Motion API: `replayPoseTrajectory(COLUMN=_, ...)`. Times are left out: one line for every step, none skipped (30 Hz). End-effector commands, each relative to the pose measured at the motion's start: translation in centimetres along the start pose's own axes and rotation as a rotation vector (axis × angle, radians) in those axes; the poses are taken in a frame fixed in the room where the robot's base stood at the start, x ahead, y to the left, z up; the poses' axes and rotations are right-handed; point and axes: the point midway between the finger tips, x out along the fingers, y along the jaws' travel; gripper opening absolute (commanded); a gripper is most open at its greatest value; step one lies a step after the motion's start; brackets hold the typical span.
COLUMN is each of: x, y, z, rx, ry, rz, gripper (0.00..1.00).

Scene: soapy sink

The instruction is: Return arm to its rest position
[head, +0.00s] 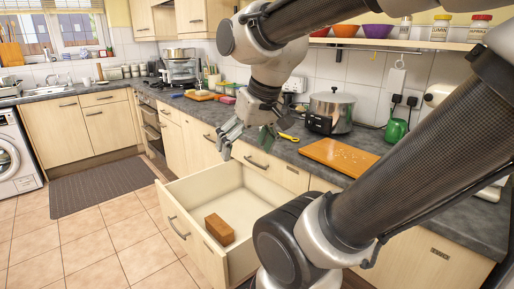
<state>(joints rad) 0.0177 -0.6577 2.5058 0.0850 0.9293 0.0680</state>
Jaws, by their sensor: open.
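My gripper (247,139) hangs from the arm near the middle of the head view. It is open, and I see nothing between its fingers. It is over the front edge of the dark worktop, above the back part of an open drawer (177,193). A brown block (219,229) lies inside the drawer, below and apart from my gripper. My arm spans the upper middle and right of the view and hides part of the worktop and wall.
On the worktop (317,160) stand a silver pot (331,108), an orange cutting board (340,156) and a green mug (396,130). Bowls and jars line the shelf (390,43) above. The open drawer juts into the room. The tiled floor at the left is mostly clear, with a dark mat (103,186).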

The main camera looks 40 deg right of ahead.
Motion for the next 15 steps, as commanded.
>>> replayPoseTrajectory(x=-0.5, y=0.5, z=0.9, rx=-0.051, ry=0.009, rz=0.021, gripper=0.90)
replayPoseTrajectory(x=-0.7, y=0.8, z=1.4, rx=-0.075, ry=0.010, rz=0.032, gripper=0.90)
replayPoseTrajectory(x=-0.9, y=1.1, z=1.9, rx=-0.102, ry=0.010, rz=0.045, gripper=0.90)
replayPoseTrajectory(x=-1.0, y=1.2, z=2.1, rx=-0.115, ry=0.012, rz=0.050, gripper=0.90)
replayPoseTrajectory(x=-1.1, y=1.4, z=2.2, rx=-0.125, ry=0.012, rz=0.056, gripper=0.90)
replayPoseTrajectory(x=-1.2, y=1.5, z=2.4, rx=-0.133, ry=0.011, rz=0.060, gripper=0.90)
replayPoseTrajectory(x=-1.2, y=1.5, z=2.4, rx=-0.137, ry=0.011, rz=0.062, gripper=0.90)
replayPoseTrajectory(x=-1.2, y=1.5, z=2.4, rx=-0.138, ry=0.011, rz=0.063, gripper=0.90)
replayPoseTrajectory(x=-1.2, y=1.5, z=2.4, rx=-0.138, ry=0.010, rz=0.062, gripper=0.90)
replayPoseTrajectory(x=-1.2, y=1.5, z=2.4, rx=-0.137, ry=0.010, rz=0.062, gripper=0.90)
replayPoseTrajectory(x=-1.2, y=1.5, z=2.4, rx=-0.136, ry=0.011, rz=0.062, gripper=0.90)
replayPoseTrajectory(x=-1.2, y=1.5, z=2.4, rx=-0.136, ry=0.011, rz=0.062, gripper=0.90)
replayPoseTrajectory(x=-1.2, y=1.5, z=2.4, rx=-0.135, ry=0.011, rz=0.061, gripper=0.90)
replayPoseTrajectory(x=-1.2, y=1.5, z=2.4, rx=-0.135, ry=0.011, rz=0.061, gripper=0.90)
replayPoseTrajectory(x=-1.2, y=1.5, z=2.4, rx=-0.135, ry=0.011, rz=0.061, gripper=0.90)
